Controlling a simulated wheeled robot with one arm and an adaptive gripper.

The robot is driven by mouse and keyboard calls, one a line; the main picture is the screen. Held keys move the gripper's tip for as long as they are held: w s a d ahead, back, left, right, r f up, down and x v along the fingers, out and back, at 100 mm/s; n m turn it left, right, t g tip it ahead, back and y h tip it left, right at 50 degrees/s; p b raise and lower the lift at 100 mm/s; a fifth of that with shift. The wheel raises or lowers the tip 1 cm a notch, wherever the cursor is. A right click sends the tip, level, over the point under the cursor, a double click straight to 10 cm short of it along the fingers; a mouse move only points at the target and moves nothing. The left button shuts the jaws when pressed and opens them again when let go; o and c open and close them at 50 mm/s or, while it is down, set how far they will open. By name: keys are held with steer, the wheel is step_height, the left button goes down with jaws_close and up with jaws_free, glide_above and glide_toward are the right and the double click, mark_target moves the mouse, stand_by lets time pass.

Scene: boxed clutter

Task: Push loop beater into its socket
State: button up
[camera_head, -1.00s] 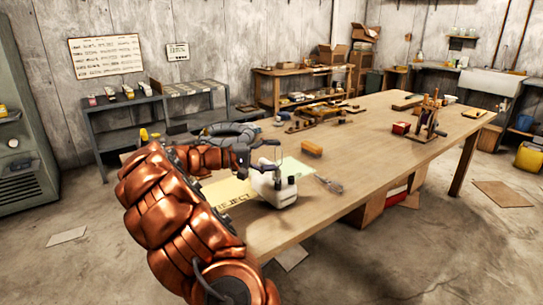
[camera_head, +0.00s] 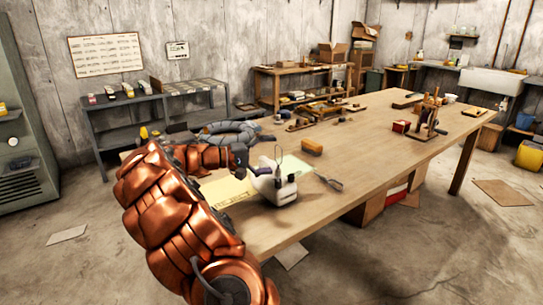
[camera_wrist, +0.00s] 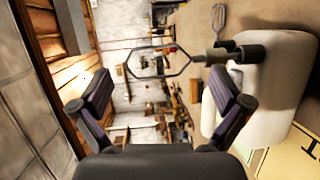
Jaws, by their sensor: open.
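A white mixer body (camera_head: 286,192) stands on the wooden table, on or beside a pale sheet. It also fills the right of the wrist view (camera_wrist: 278,75). The loop beater, a thin wire hexagon (camera_wrist: 160,47), stands up from the mixer's top in the head view (camera_head: 279,147). My gripper (camera_head: 246,166) is just left of the beater. Its fingers are spread in the wrist view (camera_wrist: 165,92), with the loop beyond them, apparently untouched.
A whisk-like beater (camera_head: 333,184) lies on the table right of the mixer. An orange-brown block (camera_head: 312,147) lies behind it. The table (camera_head: 370,150) has bare room to the right.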

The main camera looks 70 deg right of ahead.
steer(key=v, duration=1.1)
steer(key=shift+w+a, duration=0.2)
steer(key=s+a+f+n+t+y, duration=0.35)
steer(key=s+a+f, duration=0.2)
steer(key=a, duration=1.05)
steer(key=s+a+f+n+t+y, duration=0.35)
steer(key=s+a+f, duration=0.2)
steer(key=a, duration=1.05)
steer(key=s+a+f+n+t+y, duration=0.3)
steer(key=s+a, duration=0.4)
steer(key=a, duration=0.8)
step_height(320, 180, up, 17)
steer(key=y+p, duration=0.1)
steer(key=p, duration=1.6)
steer(key=shift+w+a+r+t, duration=0.25)
steer(key=shift+w+a+t, duration=0.1)
steer(key=shift+w, duration=0.1)
steer(key=shift+c, duration=0.3)
